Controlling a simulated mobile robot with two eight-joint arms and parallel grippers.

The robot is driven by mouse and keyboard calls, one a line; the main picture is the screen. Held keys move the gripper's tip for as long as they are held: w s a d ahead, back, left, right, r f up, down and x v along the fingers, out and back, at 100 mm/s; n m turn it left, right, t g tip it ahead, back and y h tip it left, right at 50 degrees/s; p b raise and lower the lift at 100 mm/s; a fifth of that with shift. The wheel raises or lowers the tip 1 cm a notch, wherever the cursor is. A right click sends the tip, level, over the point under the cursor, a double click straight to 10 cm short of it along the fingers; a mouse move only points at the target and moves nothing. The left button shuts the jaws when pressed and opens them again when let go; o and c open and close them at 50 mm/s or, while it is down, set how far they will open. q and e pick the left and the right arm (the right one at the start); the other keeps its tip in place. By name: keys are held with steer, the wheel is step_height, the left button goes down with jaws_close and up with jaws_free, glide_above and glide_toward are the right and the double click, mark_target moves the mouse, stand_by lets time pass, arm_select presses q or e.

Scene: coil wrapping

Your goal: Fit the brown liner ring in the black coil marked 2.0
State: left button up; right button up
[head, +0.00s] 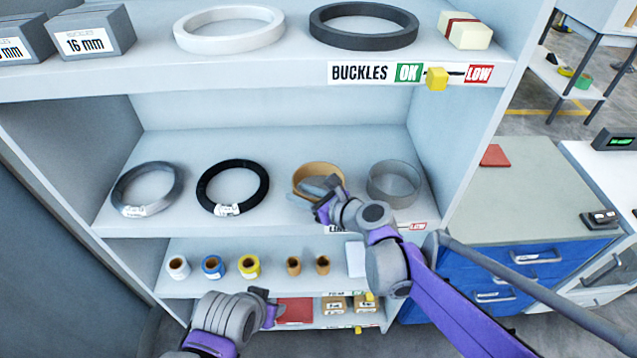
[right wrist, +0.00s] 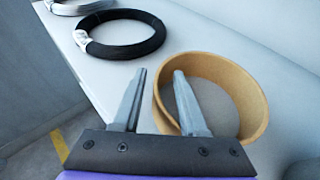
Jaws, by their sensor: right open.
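The brown liner ring (head: 332,169) stands on the middle shelf, third from the left. My right gripper (head: 309,189) is open at its front left. In the right wrist view the ring (right wrist: 243,83) has its left wall between the two fingers (right wrist: 158,75): one finger appears inside the ring, the other outside. The black coil (head: 265,187) lies flat to the left of the ring; it also shows in the right wrist view (right wrist: 146,44). Its white tag is too small to read. My left gripper (head: 272,304) is low before the lower shelves, its fingers unclear.
A grey coil (head: 118,194) lies left of the black one, and a clear grey ring (head: 394,184) stands right of the brown ring. Several small rolls (head: 249,267) stand on the shelf below. The upper shelf's front edge (head: 200,84) overhangs this bay.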

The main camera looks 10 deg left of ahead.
jaws_close()
stand_by(0.3)
